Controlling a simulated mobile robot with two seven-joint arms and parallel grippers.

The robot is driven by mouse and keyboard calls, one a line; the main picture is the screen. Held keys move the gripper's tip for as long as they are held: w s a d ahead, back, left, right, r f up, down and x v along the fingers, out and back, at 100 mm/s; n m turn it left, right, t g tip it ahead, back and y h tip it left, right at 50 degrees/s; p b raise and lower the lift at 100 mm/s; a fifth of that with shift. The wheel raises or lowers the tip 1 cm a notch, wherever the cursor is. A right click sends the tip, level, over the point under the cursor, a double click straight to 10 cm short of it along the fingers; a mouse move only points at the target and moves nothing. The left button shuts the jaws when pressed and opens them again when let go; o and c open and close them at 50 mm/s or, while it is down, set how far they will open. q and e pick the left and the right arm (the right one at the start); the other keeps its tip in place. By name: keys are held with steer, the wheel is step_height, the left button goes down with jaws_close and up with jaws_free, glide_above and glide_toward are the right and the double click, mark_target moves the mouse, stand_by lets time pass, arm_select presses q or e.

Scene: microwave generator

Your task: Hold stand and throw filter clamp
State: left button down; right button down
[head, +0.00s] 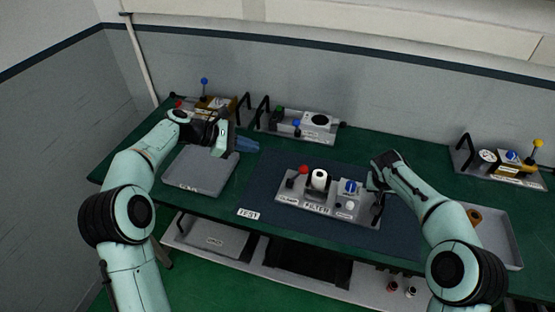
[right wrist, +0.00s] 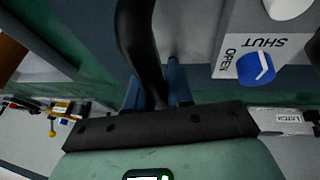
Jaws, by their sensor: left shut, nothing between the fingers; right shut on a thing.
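The filter stand (head: 330,207) is a grey base labelled CLAMP and FILTER on the blue mat. Its clamp lever with a red ball (head: 303,169) stands up at the left, beside a white filter cylinder (head: 320,180). A blue knob (head: 350,187) is at the right; in the right wrist view the knob (right wrist: 256,67) sits by OPEN and SHUT labels. My right gripper (head: 374,184) is shut on the stand's black right handle, which the right wrist view shows as a curved bar (right wrist: 140,45). My left gripper (head: 250,146) is shut and empty, left of and behind the stand, apart from the lever.
A grey tray (head: 190,183) lies below my left forearm; another tray (head: 505,240) with an orange-brown ring is at the right. Other stands are at the back left, back middle (head: 290,127) and back right (head: 495,172). Mat around the TEST label (head: 248,213) is clear.

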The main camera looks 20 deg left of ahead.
steer(key=shift+d, duration=0.1)
steer(key=c, duration=0.9)
jaws_free()
steer(key=v, duration=1.2)
steer(key=shift+f, duration=0.1)
